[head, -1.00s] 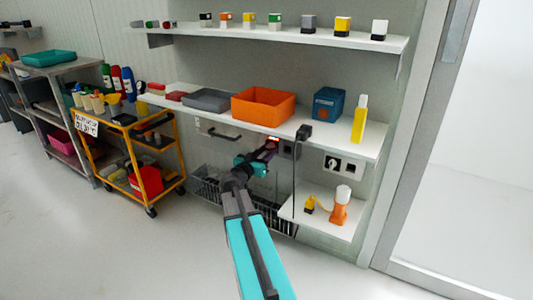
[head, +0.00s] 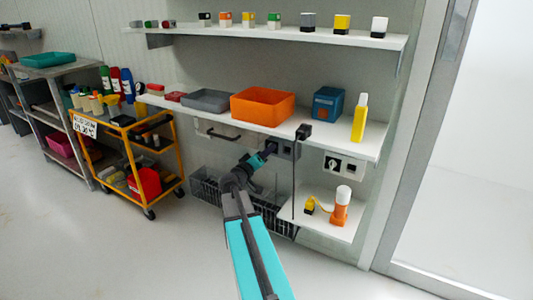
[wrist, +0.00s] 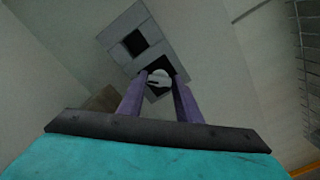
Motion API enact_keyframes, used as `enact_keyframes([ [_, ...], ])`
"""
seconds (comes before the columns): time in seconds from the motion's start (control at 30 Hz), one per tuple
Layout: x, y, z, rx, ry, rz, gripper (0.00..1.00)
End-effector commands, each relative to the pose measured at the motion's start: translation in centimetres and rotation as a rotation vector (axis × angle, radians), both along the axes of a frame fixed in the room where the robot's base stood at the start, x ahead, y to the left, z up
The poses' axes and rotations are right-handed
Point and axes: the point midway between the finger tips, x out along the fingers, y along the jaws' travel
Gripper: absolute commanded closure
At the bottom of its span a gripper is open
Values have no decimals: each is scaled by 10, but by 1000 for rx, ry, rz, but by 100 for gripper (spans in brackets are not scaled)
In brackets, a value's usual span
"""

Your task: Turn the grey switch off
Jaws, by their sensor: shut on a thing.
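A grey wall box (head: 289,150) is fixed below the long shelf. In the wrist view, its grey plate (wrist: 116,33) has two dark square insets. My gripper (wrist: 159,84), with purple fingers, is at the lower inset and shut on the pale grey switch knob (wrist: 161,78). The fingers stand on either side of the knob. In the head view, my gripper (head: 270,148) reaches the left part of the box and hides the knob. The other inset, a dark square, is clear of the fingers.
A black cable (head: 294,185) hangs from a black plug (head: 303,132) just right of the box. A white panel with a black knob (head: 333,163) is further right. A wire basket (head: 207,188) and a low shelf (head: 325,226) are below.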

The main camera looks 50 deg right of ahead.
Motion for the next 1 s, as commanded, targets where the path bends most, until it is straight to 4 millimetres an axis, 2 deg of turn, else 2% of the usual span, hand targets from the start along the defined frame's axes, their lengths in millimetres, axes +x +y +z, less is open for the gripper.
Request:
enact_keyframes([
  [0.6, -2, 0, 3, -132, 543, -2, 91],
  [1.0, -2, 0, 3, -177, 725, -2, 91],
])
